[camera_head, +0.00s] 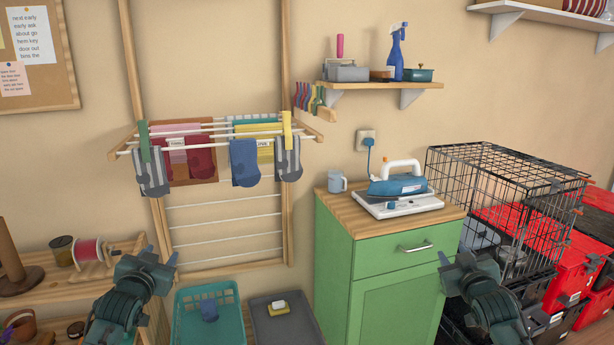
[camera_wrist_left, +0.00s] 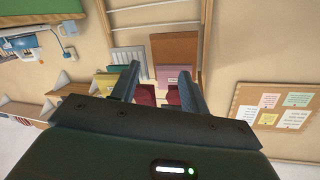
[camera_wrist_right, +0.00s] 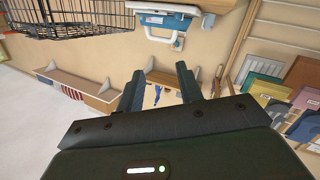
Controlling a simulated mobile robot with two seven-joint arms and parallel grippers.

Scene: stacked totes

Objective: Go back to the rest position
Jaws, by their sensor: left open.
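My left gripper (camera_head: 158,257) is raised at the lower left of the head view, in front of the wall below the drying rack. Its fingers stand apart in the left wrist view (camera_wrist_left: 157,80), with nothing between them. My right gripper (camera_head: 456,258) is raised at the lower right, in front of the green cabinet's right edge and the wire crate. Its fingers also stand apart in the right wrist view (camera_wrist_right: 165,70), and they hold nothing. Neither gripper is seen touching anything.
Socks and cloths hang on the rack (camera_head: 222,195). An iron (camera_head: 398,184) and a mug (camera_head: 337,182) stand on the green cabinet (camera_head: 385,265). A teal basket (camera_head: 186,318) and a grey bin (camera_head: 300,327) sit below. A wire crate (camera_head: 500,165) and red totes (camera_head: 580,262) fill the right.

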